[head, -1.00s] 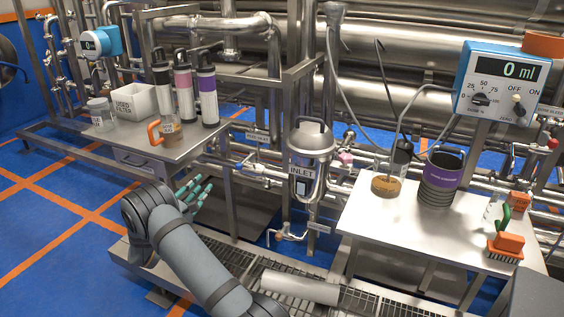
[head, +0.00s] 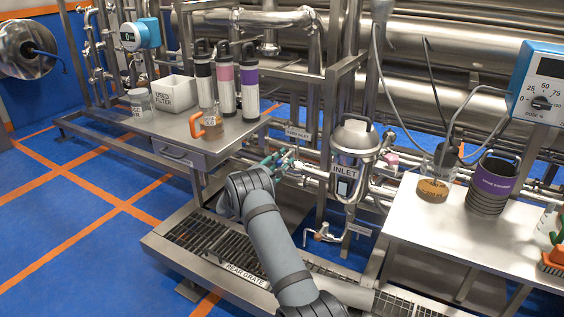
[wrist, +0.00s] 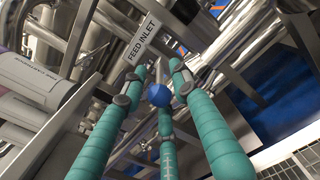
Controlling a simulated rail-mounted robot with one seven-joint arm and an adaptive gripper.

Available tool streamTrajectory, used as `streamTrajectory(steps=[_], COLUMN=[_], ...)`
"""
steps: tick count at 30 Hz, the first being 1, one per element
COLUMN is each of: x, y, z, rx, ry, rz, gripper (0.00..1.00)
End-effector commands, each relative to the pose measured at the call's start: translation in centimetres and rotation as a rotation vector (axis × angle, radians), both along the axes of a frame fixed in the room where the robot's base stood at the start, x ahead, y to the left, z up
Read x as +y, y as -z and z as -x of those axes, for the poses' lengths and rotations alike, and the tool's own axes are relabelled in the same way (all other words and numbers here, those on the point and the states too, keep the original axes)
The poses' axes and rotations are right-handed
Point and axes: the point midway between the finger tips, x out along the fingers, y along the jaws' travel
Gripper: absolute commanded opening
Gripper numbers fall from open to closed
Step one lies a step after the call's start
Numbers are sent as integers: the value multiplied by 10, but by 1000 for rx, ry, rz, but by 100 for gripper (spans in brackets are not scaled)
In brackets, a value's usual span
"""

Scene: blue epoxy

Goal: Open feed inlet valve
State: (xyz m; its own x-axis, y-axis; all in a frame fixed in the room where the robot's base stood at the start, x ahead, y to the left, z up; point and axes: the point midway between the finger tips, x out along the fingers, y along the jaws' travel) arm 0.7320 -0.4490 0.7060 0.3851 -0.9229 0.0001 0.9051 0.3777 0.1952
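My gripper (head: 277,160) has three teal fingers and reaches in among the pipes below the FEED INLET label (head: 298,133), left of the INLET housing (head: 346,168). The FEED INLET label (wrist: 142,40) is just beyond the fingertips. The valve body is not clearly visible, and in the head view my arm and fingers hide that spot.
A steel table (head: 172,133) at left holds a white used-filter box (head: 176,94), jars and several filter cartridges. A right table (head: 430,235) holds a beaker (head: 434,188) and a purple-banded container (head: 490,185). A rear grate (head: 200,240) lies below. Steel frame posts stand close to my gripper.

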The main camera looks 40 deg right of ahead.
Motion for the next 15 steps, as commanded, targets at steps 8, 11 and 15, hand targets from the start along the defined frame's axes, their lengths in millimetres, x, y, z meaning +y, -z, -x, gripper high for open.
streamTrajectory(steps=[8,11,15], x=[0,0,0], y=[0,0,0], z=[0,0,0], rx=[0,0,0], ry=[0,0,0], rz=[0,0,0], gripper=[24,18,9])
